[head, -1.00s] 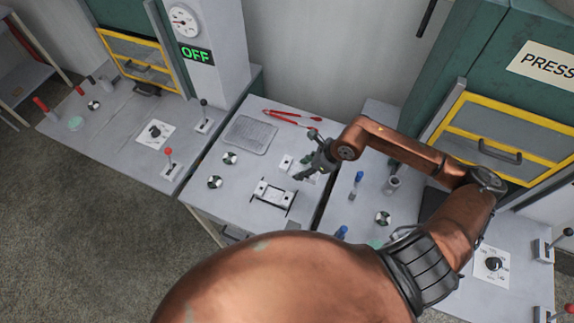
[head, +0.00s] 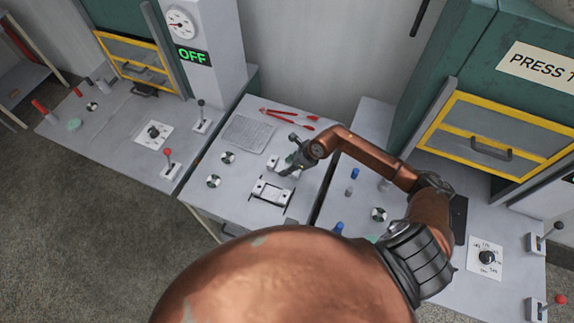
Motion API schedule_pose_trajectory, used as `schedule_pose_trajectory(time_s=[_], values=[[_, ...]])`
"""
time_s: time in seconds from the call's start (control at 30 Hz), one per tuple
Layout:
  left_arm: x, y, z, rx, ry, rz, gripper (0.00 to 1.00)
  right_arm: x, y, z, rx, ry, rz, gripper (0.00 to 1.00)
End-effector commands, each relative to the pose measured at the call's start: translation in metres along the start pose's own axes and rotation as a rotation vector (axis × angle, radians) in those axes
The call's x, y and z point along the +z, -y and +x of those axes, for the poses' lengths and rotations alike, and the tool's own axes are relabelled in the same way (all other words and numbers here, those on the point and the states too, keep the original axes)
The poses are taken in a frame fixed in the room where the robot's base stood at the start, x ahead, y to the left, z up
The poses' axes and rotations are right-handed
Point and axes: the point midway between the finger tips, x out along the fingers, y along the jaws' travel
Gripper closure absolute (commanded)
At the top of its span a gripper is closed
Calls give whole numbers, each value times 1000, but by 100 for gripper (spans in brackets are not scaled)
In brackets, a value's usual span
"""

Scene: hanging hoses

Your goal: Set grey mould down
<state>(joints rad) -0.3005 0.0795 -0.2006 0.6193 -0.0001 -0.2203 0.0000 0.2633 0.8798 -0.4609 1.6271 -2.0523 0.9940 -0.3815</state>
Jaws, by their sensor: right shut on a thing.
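My right gripper (head: 286,166) is over the middle table (head: 240,185), and its arm comes in from the right. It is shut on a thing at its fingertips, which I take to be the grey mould. The fingers and wrist largely hide it, so its shape and any gap to the table cannot be told. Below it in the picture, a pale metal block (head: 271,193) lies between two dark rails on the table. My left gripper is not in view.
A grey ribbed mat (head: 247,133) and red tongs (head: 287,118) lie at the back of the middle table. Round black-and-silver knobs (head: 213,181) sit at its left. Presses with yellow-framed guards (head: 478,140) stand on both sides. Blue-topped pieces (head: 352,181) stand on the right table.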

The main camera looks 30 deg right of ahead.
Motion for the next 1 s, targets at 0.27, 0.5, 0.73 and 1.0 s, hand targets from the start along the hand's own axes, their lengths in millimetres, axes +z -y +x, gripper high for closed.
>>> schedule_pose_trajectory(time_s=[0.27, 0.5, 0.73, 1.0], values=[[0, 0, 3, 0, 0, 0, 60, -1, 0, 2, 0, 0, 0, 58], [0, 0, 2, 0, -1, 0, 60, -1, 0, 1, 0, 0, 1, 41], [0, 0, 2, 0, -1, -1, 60, -1, 0, 1, 0, 0, 1, 41], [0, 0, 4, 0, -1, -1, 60, -1, 2, -21, -3, 0, -2, 41]])
